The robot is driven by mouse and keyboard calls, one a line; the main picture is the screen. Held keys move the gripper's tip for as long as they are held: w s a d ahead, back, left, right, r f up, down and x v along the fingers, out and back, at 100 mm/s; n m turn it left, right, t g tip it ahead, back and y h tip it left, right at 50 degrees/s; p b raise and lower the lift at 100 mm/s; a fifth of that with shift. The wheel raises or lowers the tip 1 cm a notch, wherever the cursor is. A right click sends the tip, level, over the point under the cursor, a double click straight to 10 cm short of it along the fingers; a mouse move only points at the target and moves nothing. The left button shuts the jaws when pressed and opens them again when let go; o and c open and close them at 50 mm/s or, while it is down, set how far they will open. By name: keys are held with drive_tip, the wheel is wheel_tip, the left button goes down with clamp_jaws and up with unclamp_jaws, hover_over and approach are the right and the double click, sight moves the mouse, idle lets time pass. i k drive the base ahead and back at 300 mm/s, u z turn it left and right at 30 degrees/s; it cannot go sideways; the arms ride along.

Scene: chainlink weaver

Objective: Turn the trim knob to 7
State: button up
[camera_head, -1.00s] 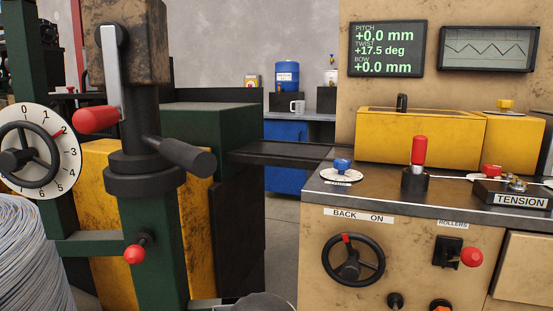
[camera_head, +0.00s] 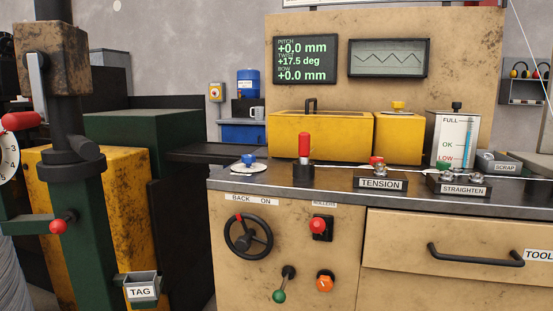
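No knob in view carries a readable "trim" label. A small blue knob (camera_head: 249,158) sits on a round white dial plate (camera_head: 246,167) at the left end of the machine's dark top; its marks are too small to read. A numbered white dial (camera_head: 8,162) is cut off at the left edge, with 3 and 4 showing. My gripper is not in view.
The tan console (camera_head: 290,250) has a black handwheel (camera_head: 248,235), red rollers lever (camera_head: 319,225), green-tipped lever (camera_head: 280,294) and orange knob (camera_head: 325,282). A red-topped lever (camera_head: 304,150) stands above. The screen (camera_head: 305,60) reads twist +17.5 deg. A TAG box (camera_head: 140,288) is lower left.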

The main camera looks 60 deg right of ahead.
sight(248, 160)
drive_tip(key=u, duration=0.5)
drive_tip(key=k, duration=0.15)
drive_tip(key=z, duration=1.25)
